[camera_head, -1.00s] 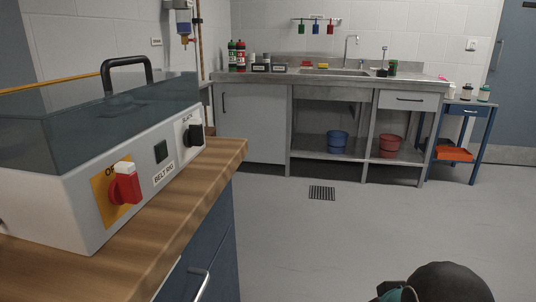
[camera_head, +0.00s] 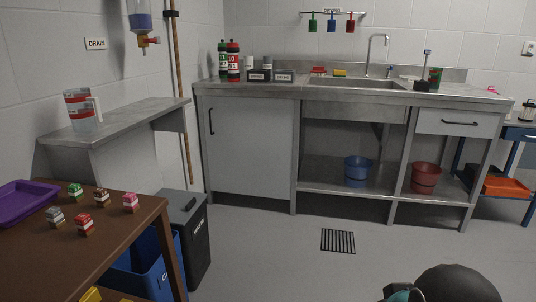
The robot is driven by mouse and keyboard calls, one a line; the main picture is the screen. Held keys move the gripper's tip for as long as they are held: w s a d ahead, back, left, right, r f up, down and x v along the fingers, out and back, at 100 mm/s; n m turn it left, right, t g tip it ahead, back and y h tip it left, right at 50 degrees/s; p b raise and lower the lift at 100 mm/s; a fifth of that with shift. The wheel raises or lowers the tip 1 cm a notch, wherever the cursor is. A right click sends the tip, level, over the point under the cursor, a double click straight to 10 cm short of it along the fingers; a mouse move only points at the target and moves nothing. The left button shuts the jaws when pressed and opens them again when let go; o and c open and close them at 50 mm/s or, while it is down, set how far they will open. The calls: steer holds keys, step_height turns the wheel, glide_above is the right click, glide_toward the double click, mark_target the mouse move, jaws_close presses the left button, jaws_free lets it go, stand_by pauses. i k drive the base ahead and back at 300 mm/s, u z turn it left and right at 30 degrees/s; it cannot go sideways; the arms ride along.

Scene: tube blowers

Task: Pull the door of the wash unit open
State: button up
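The wash unit (camera_head: 345,100) stands against the back wall, a metal counter with a sink (camera_head: 355,84) and tap. Its grey door (camera_head: 250,145) is at the left end, flush with the front and shut. A dark vertical handle (camera_head: 211,120) sits near the door's upper left edge. A drawer (camera_head: 458,122) with a horizontal handle is at the right end, shut. A dark rounded part of my arm shows at the bottom right edge. My gripper's fingers are not in view.
A brown table (camera_head: 110,240) with a purple tray (camera_head: 25,200) and several small blocks is at the front left. A grey bin (camera_head: 190,235) and a blue bin (camera_head: 145,270) stand beside it. A grey shelf (camera_head: 120,120) is on the left wall. Floor before the door is clear.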

mark_target(249, 140)
steer(key=u, duration=0.1)
steer(key=i, duration=1.8)
steer(key=u, duration=0.25)
steer(key=i, duration=1.85)
steer(key=u, duration=0.1)
